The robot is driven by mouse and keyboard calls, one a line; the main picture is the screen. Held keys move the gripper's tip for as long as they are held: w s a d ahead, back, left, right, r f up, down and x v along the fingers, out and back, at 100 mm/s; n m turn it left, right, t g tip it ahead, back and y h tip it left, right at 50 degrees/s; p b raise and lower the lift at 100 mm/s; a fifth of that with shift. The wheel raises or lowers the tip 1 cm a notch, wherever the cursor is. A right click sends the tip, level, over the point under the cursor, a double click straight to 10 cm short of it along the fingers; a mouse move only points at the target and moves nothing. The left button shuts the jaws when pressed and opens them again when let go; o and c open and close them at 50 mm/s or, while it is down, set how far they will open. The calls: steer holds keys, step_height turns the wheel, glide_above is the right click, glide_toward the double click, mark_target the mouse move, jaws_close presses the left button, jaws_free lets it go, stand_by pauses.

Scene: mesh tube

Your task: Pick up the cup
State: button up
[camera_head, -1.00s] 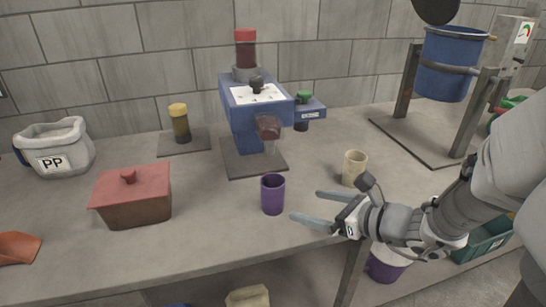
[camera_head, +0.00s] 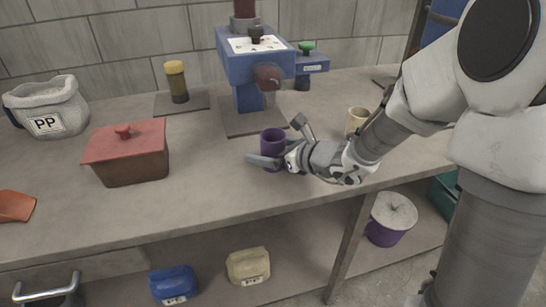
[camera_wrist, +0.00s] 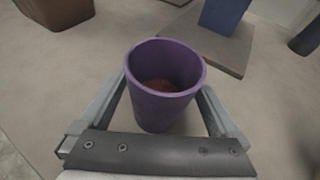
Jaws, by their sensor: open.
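A purple cup (camera_head: 272,146) stands upright on the workbench in the head view, in front of the blue machine. In the wrist view the cup (camera_wrist: 164,84) is between my two open fingers, with something reddish-brown inside it. My gripper (camera_head: 262,160) comes in from the right, low over the bench, with one finger passing in front of the cup. In the wrist view my gripper (camera_wrist: 166,112) has a finger on each side of the cup, and I cannot tell whether either touches it. A second, beige cup (camera_head: 356,121) stands to the right, behind my arm.
A blue machine (camera_head: 250,68) on a grey plate stands behind the cup. A red-lidded box (camera_head: 126,152) and a PP bag (camera_head: 48,106) are at left. A yellow-capped jar (camera_head: 176,82) stands at the back. The bench front between box and cup is clear.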

steer(key=shift+w+a+f, duration=0.25)
steer(key=shift+w+a, duration=0.15)
steer(key=c, duration=1.5)
steer(key=shift+r, duration=0.2)
